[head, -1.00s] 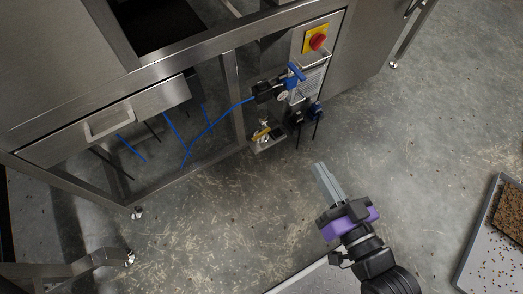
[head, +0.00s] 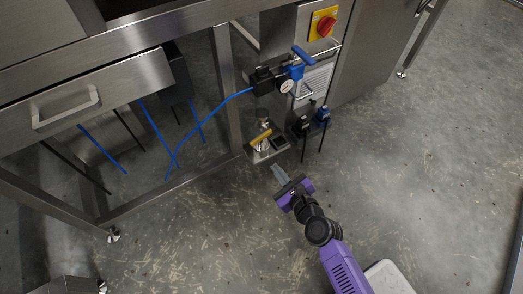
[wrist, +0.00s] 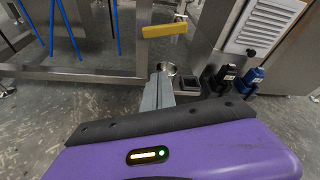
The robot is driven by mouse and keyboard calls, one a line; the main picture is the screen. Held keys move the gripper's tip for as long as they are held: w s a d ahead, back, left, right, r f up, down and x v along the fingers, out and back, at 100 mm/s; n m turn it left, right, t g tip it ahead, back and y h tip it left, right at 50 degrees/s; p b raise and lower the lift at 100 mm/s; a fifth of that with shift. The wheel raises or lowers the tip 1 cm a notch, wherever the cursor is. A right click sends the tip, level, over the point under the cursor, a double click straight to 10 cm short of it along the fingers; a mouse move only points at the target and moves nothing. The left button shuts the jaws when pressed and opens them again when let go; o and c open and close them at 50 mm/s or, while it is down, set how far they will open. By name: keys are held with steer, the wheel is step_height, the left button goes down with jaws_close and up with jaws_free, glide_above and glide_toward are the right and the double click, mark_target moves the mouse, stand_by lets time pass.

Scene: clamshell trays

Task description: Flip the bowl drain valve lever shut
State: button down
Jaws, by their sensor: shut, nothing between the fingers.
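The yellow lever (head: 261,138) sits low under the machine frame, beside a small round metal bowl or fitting (head: 263,118). In the wrist view the yellow lever (wrist: 165,30) lies nearly level across the picture, above and beyond my fingertips. My gripper (head: 277,168) is below and slightly right of the lever in the head view. Its grey fingers (wrist: 160,74) are together, with nothing held, and show a gap to the lever. The valve body behind the lever is too small to make out.
A gauge and blue-handled regulator (head: 291,75) with a blue hose are above. A steel frame leg (head: 224,90) stands to the left. Open concrete floor (head: 420,180) lies to the right.

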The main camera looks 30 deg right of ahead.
mark_target(260, 136)
steer(key=w+m, duration=0.1)
steer(key=w, duration=0.8)
steer(key=shift+w+a+r, duration=0.25)
steer(key=shift+a+r, duration=0.05)
steer(key=shift+r, duration=0.1)
stand_by(0.4)
